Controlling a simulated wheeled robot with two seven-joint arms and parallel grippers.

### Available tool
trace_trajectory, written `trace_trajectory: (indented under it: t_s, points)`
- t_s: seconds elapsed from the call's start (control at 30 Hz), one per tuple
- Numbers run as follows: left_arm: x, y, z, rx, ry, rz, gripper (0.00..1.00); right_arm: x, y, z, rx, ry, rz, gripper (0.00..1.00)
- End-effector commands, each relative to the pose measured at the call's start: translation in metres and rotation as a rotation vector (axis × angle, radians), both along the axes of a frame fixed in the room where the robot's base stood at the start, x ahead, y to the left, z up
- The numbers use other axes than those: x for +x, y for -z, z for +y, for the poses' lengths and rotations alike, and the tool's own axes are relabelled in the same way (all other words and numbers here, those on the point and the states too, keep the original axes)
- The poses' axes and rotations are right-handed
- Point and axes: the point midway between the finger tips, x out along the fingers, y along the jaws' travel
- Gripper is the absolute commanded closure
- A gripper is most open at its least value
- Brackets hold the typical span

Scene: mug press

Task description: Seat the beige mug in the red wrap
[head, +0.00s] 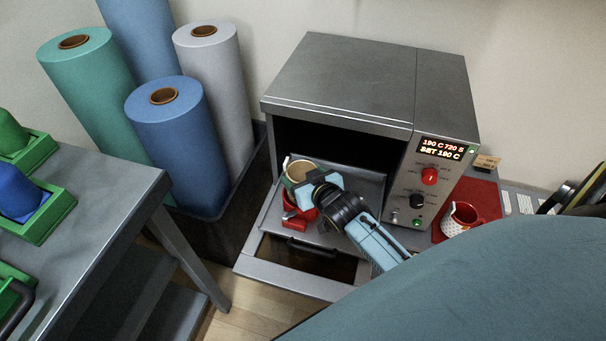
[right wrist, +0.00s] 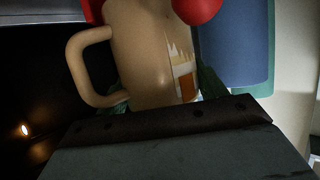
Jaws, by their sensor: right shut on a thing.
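The beige mug (head: 299,171) is held at the open front of the oven, its mouth facing up. My right gripper (head: 318,186) is shut on it from the right side. In the right wrist view the mug (right wrist: 150,55) fills the middle, with its handle on the left and a printed picture on its side. The red wrap (head: 297,214) is just below the mug, over the tray. Red parts of it show at the top edge of the right wrist view (right wrist: 197,8). The gripper and mug partly hide the wrap; I cannot tell whether they touch. My left gripper is out of view.
The grey oven (head: 340,80) is open, with a display and knobs at right. Tall rolls (head: 177,140) stand left. A bench (head: 100,190) with green holders is at far left.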

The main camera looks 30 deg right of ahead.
Motion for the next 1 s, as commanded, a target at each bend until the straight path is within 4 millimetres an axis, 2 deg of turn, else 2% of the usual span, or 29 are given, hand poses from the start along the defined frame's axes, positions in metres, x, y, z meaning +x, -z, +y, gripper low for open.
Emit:
trace_trajectory:
  t_s: [0.5, 1.0]
  points:
    - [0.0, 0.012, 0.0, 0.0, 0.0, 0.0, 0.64, 0.001, 0.02, 0.0, 0.001, 0.0, -0.003, 0.63]
    - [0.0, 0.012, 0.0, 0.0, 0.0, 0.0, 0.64, 0.001, 0.02, 0.0, 0.0, 0.0, -0.004, 0.63]
